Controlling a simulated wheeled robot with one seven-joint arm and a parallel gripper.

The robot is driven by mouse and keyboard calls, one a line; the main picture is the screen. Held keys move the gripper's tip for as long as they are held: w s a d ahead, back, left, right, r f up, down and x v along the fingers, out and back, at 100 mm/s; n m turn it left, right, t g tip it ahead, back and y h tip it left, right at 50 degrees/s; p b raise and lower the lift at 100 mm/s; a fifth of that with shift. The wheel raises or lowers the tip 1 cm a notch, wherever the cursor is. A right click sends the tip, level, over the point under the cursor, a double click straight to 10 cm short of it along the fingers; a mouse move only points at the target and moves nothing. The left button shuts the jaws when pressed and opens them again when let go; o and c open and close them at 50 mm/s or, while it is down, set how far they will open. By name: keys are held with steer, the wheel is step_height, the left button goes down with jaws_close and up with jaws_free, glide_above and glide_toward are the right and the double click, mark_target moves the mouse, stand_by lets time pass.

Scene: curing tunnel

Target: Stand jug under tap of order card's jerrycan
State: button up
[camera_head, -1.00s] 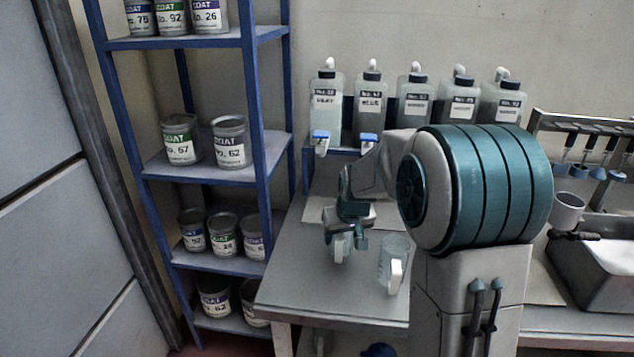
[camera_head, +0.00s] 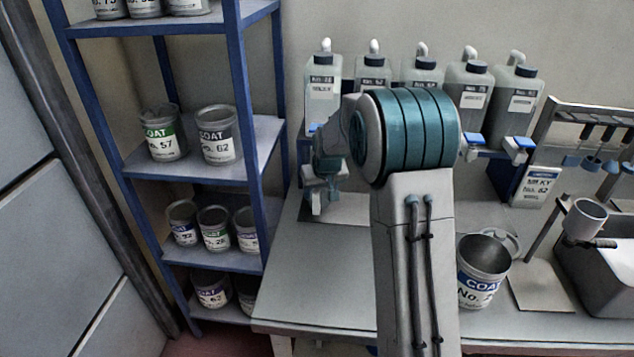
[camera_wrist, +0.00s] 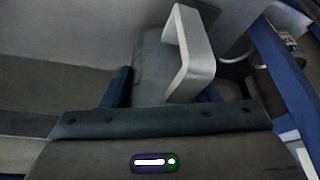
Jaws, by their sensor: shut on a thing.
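My gripper (camera_head: 322,182) is low in front of the leftmost jerrycan (camera_head: 323,103), whose label reads MILKY; its number is hard to read. It is shut on a jug; the jug's pale handle (camera_wrist: 188,55) and grey body (camera_wrist: 150,65) fill the wrist view between the fingers. In the head view only a small pale part of the jug (camera_head: 317,204) shows below the fingers. A bit of blue tap shows beside my wrist; whether the jug is under it cannot be told. The order card (camera_head: 533,187) reads MILKY and a number, perhaps 62.
More jerrycans stand to the right, two with visible blue taps (camera_head: 471,143). An open COAT can (camera_head: 481,272) stands on the bench (camera_head: 310,275) right of my arm. A blue shelf rack (camera_head: 205,165) with cans borders the left. The bench's front left is clear.

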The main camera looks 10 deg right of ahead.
steer(key=shift+w+f, duration=0.25)
steer(key=shift+w, duration=0.25)
steer(key=shift+w+f, duration=0.25)
steer(key=shift+w, duration=0.2)
steer(key=shift+s+d+r, duration=0.1)
steer(key=shift+s+r, duration=0.2)
steer(key=shift+s, duration=0.15)
steer(key=shift+c, duration=0.4)
steer(key=shift+w+f, duration=0.1)
steer(key=shift+f, duration=0.15)
steer(key=o, duration=1.1)
